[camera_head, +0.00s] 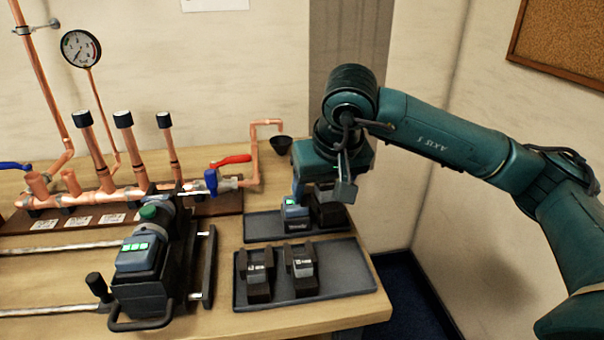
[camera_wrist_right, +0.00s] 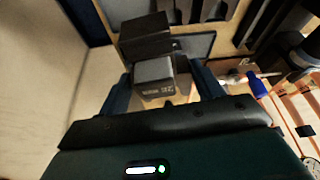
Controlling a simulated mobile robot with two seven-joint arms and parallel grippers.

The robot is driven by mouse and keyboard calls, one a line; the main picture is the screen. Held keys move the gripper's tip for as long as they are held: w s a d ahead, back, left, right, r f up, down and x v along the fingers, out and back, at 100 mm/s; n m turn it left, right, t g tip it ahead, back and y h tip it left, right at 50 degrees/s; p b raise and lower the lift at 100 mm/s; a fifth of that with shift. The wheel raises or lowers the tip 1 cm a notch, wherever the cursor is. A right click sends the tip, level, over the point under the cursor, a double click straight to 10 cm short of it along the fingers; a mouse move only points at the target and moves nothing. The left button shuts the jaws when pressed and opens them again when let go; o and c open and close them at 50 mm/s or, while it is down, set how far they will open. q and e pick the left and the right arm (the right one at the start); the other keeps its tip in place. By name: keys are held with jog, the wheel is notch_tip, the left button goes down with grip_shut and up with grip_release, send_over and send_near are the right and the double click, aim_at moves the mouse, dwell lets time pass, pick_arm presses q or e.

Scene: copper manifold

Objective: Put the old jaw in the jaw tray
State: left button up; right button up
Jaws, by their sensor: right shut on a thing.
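My right gripper (camera_head: 326,192) points down over the back tray, at its right end. It is shut on the old jaw (camera_head: 328,212), a dark block mostly hidden under the wrist in the head view. In the right wrist view the jaw's grey labelled face (camera_wrist_right: 154,80) sits between the fingers of the gripper (camera_wrist_right: 160,92); its label is too blurred to read. I cannot tell whether the jaw touches the tray below. Two dark jaws (camera_head: 258,288) (camera_head: 302,286) with labels stand in the left half of the front tray (camera_head: 345,282). My left gripper is out of view.
The front tray's right part is bare. The back tray (camera_head: 262,230) also holds a grey-blue block (camera_head: 296,217) with a green light. A black press tool (camera_head: 145,285) stands left of the trays. Copper manifold pipes (camera_head: 120,195) and a red valve lever (camera_head: 230,161) are behind.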

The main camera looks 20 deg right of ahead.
jog(key=shift+m+h, duration=0.3)
jog(key=shift+m, duration=0.5)
jog(key=shift+s+d+f+b, duration=0.6)
jog(key=shift+f+b, duration=0.1)
jog(key=shift+f, duration=0.7)
jog(key=shift+s+d+f+b, duration=0.55)
jog(key=shift+d+f+b, duration=0.1)
jog(key=shift+f, duration=0.8)
jog(key=shift+s+d+f+b, duration=0.6)
jog(key=shift+f+b, duration=0.1)
jog(key=shift+f, duration=0.7)
jog(key=shift+f+b, duration=0.85)
pick_arm(q)
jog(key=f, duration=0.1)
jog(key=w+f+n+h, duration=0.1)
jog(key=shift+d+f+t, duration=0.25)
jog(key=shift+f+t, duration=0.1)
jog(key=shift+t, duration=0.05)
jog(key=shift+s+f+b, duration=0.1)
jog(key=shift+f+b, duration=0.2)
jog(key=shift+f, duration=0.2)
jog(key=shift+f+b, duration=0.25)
jog(key=shift+b, duration=0.1)
pick_arm(e)
jog(key=shift+f, duration=0.2)
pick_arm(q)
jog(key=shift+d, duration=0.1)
